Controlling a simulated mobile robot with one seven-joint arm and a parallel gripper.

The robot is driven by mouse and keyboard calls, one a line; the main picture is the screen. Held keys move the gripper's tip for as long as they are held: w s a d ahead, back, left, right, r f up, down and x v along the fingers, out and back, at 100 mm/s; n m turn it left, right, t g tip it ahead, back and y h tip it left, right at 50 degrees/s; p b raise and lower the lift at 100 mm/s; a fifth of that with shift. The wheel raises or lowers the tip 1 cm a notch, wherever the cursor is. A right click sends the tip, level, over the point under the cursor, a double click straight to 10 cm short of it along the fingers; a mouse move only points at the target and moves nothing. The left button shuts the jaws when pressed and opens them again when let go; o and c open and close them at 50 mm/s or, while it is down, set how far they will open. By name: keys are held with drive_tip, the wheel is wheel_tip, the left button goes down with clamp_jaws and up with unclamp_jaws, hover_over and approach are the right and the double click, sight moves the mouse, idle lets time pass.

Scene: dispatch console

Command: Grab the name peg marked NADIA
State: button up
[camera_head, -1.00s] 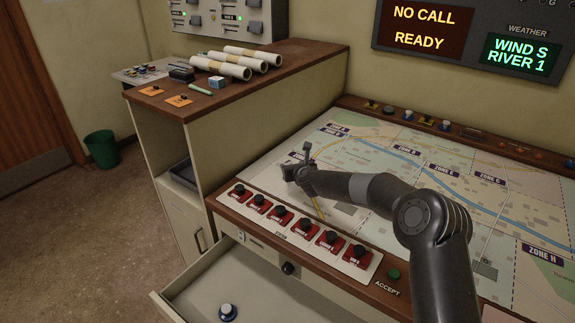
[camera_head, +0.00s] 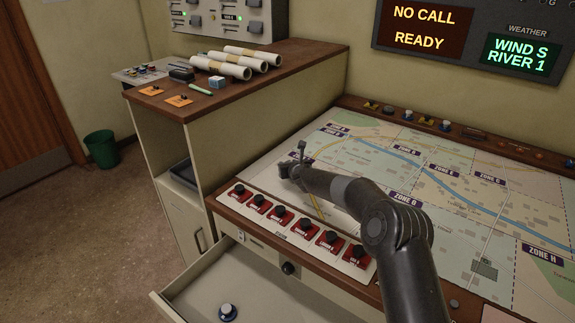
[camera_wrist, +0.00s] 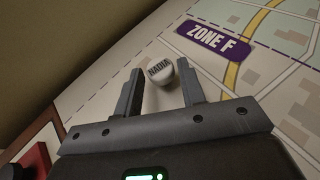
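The name peg marked NADIA (camera_wrist: 159,71) has a pale round top with dark lettering and stands on the map near the ZONE F label. In the wrist view it is between the fingertips of my gripper (camera_wrist: 160,82). The two fingers are apart, one on each side, with gaps showing, and neither clearly touches it. In the head view my gripper (camera_head: 293,166) is low over the left part of the map, and I cannot make out the peg there.
The map table (camera_head: 400,176) has a row of red plates with black knobs (camera_head: 299,230) along its front. More pegs stand on the back rail. A cabinet (camera_head: 268,62) with rolled papers rises at left.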

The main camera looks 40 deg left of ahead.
drive_tip(key=c, duration=0.6)
drive_tip(key=shift+r, duration=0.15)
